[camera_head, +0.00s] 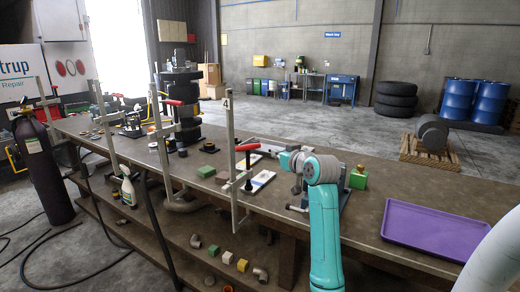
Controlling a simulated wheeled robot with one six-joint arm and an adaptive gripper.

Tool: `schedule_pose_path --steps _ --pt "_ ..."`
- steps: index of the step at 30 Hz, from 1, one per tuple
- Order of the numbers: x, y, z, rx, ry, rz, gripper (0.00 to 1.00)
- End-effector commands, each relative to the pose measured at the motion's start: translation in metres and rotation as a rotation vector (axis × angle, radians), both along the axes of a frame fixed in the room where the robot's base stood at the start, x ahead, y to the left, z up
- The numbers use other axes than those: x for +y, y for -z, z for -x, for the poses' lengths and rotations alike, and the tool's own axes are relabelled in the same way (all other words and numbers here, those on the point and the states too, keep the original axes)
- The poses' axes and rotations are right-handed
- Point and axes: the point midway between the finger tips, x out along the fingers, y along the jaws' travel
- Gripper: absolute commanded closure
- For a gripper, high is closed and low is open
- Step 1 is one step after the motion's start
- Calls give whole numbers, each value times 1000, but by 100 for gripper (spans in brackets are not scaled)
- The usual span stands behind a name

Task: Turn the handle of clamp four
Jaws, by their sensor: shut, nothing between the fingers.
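Clamp four (229,158) is a tall grey bar clamp at the near edge of the workbench, with a "4" label at its top. Its red handle (247,147) sticks out to the right of the bar, on an upright screw. My teal arm comes up from the bottom, and its wrist turns left toward the clamp. My gripper (257,142) looks shut and empty, with its narrow tips close to the red handle. The gripper is small here, and I cannot tell whether it touches the handle.
The long workbench (400,187) carries a purple tray (428,230) at right and a green block (358,178) behind my arm. Another clamp with a red handle (173,103) stands farther left. A lower shelf (200,262) holds pipe fittings and small blocks.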

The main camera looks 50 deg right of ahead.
Motion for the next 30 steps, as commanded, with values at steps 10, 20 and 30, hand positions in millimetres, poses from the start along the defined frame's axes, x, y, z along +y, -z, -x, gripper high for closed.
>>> schedule_pose_path --steps 10,20,30 --pt "-24 10 -44 1 -1 -2 100" --pt "-52 21 -94 1 -1 -2 100" --pt "-65 27 -118 1 0 0 100"
